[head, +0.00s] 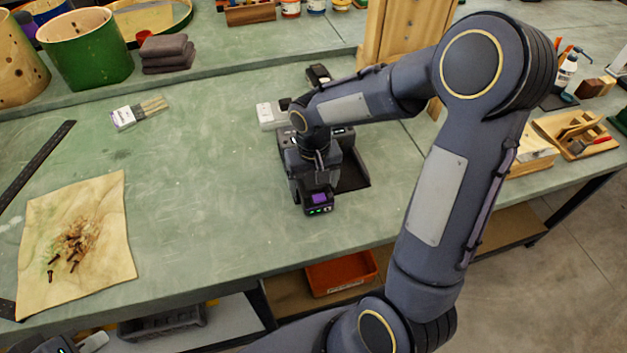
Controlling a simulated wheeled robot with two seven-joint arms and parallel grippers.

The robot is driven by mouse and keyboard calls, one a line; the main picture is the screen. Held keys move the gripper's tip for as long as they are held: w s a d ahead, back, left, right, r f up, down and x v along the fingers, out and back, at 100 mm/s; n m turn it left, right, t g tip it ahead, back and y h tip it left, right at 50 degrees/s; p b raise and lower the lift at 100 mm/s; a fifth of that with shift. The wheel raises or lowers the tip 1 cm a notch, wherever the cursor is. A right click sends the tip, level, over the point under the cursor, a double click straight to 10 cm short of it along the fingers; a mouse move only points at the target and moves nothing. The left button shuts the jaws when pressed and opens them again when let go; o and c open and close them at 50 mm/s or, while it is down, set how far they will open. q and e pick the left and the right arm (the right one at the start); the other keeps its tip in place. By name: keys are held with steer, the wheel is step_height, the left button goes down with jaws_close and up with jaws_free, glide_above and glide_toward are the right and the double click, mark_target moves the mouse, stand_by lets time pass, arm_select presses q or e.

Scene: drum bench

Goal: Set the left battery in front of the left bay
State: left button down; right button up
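A dark battery-like block (318,203) with a purple panel and green lights shows at the front left of a black two-part charger (353,176). My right gripper (312,180) points down over this block, very close to it. Its fingers blend with the dark block, so I cannot tell whether they grip it, or whether the block rests on the bench. The arm and gripper hide the charger's left bay. The right part of the charger shows as a dark recess. My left gripper (62,345) is cut off at the bottom left corner, far from the charger.
A pale box (270,114) and a small black device (318,75) stand behind the charger. A cloth with brown bits (82,245), a dark ruler (38,160) and a brush pack (139,112) lie left. The green bench (205,195) is clear left of the charger.

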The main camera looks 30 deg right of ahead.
mark_target(313, 181)
steer(key=shift+o, duration=0.4)
steer(key=shift+r, duration=0.1)
steer(key=shift+r, duration=0.25)
step_height(313, 181, up, 11)
steer(key=s+a+t+y, duration=0.2)
steer(key=s, duration=0.6)
steer(key=s+a+n+t+y, duration=0.1)
steer(key=s+a+t, duration=0.1)
steer(key=s, duration=0.7)
steer(key=shift+r+t+y+p, duration=0.25)
steer(key=shift+t+y+p, duration=0.15)
steer(key=shift+t, duration=0.4)
